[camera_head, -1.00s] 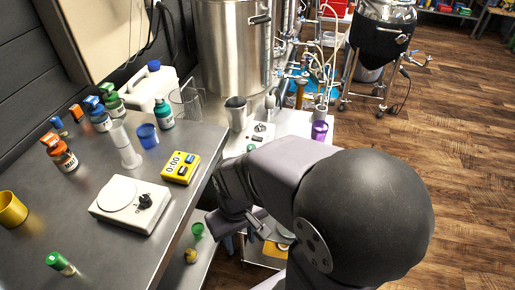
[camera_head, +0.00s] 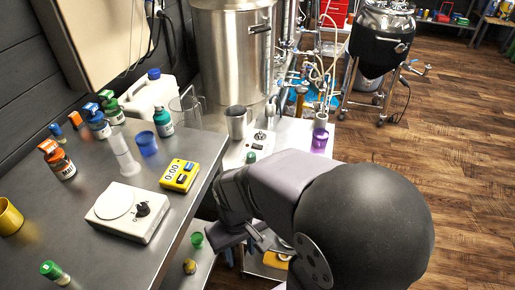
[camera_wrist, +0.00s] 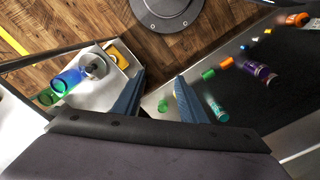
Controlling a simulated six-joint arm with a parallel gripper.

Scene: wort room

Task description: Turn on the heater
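A white box (camera_head: 126,224) with a round top plate and a black knob (camera_head: 142,209) sits on the steel bench at left; it looks like a hot plate. A second white unit (camera_head: 238,156) with a dark knob stands farther back beside a metal jug (camera_head: 237,122). I cannot tell for sure which one is the heater, nor any knob's setting. My gripper (camera_head: 262,240) is low, right of the bench edge and apart from both units. In the wrist view my gripper (camera_wrist: 160,76) has its two blue fingers apart with nothing between them.
A yellow timer (camera_head: 179,176) lies right of the white box. Several orange-capped and other bottles, a yellow cup (camera_head: 9,216) and a blue beaker (camera_head: 147,143) stand on the bench. A large steel kettle (camera_head: 232,60) stands behind. A lower shelf holds a green cup (camera_head: 197,239).

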